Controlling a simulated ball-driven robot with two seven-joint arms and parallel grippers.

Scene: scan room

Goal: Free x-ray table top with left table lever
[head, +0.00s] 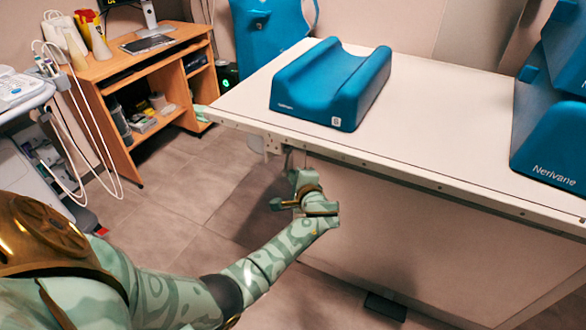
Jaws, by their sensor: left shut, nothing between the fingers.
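The x-ray table top (440,140) is a long white slab with a metal rail along its near edge. A small pale fitting (272,144) sits under this edge near the table's left corner. A thin metallic piece (289,157) hangs beside it and may be the left table lever, but it is too small to tell. My left gripper (296,177) is shut and empty just below the rail, close under that piece. I cannot tell whether they touch. My right gripper is not in view.
A blue cradle-shaped cushion (332,82) lies on the table, and blue Nerivane blocks (552,125) stand at the right. A wooden desk (150,70) and an ultrasound cart (25,100) are at the left. A dark pedal (385,306) lies by the table base. Floor between is clear.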

